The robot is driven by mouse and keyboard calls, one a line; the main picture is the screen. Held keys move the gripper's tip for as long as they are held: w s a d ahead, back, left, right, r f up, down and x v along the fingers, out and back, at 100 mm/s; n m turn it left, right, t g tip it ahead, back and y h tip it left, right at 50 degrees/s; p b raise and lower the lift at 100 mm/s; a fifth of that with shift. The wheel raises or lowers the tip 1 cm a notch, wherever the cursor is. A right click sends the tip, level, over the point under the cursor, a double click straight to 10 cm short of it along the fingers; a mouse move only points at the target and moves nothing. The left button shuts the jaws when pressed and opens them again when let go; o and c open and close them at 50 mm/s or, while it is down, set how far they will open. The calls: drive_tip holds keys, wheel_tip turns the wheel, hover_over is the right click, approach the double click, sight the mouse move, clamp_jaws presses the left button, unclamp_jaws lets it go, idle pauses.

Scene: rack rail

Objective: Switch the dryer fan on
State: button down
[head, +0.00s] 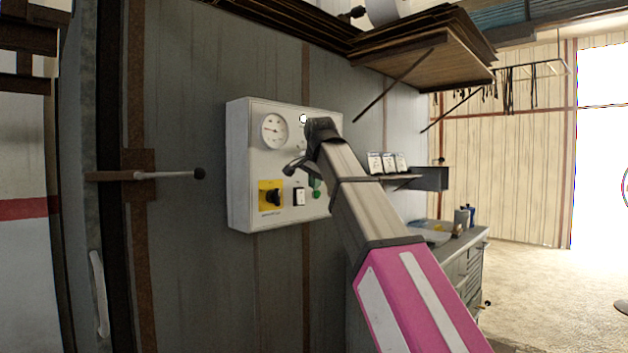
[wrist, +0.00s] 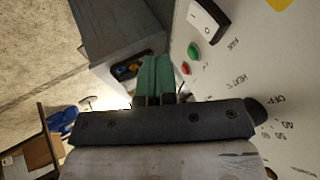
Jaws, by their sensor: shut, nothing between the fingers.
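The dryer's white control box (head: 240,165) is on the grey wall. Its white rocker switch (head: 298,196) is low on the face, right of the yellow plate with a black rotary switch (head: 271,197). In the wrist view the rocker (wrist: 207,18) is at the top right, with lettering that seems to read FAN beside it. I cannot tell which side of it is pressed. My gripper (head: 316,189) points downward, right of the rocker in the head view. Its green fingers (wrist: 156,62) are together and empty, beside the panel face and apart from the rocker.
A green button (wrist: 194,50) and a red one (wrist: 184,70) are near the rocker. A dark knob (wrist: 258,109) and a round gauge (head: 274,131) are also on the panel. A small shelf (head: 430,179) and a workbench (head: 462,243) stand to the right. Boards (head: 430,62) overhang above.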

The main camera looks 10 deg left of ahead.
sight(303, 198)
drive_tip(key=w+a+f, duration=0.4)
drive_tip(key=w+f, duration=0.1)
drive_tip(key=w, duration=0.1)
drive_tip(key=shift+f, duration=0.4)
drive_tip(key=shift+w, duration=0.1)
drive_tip(key=shift+w+a+f, duration=0.15)
drive_tip(key=shift+w+a, duration=0.05)
drive_tip(key=shift+a, duration=0.1)
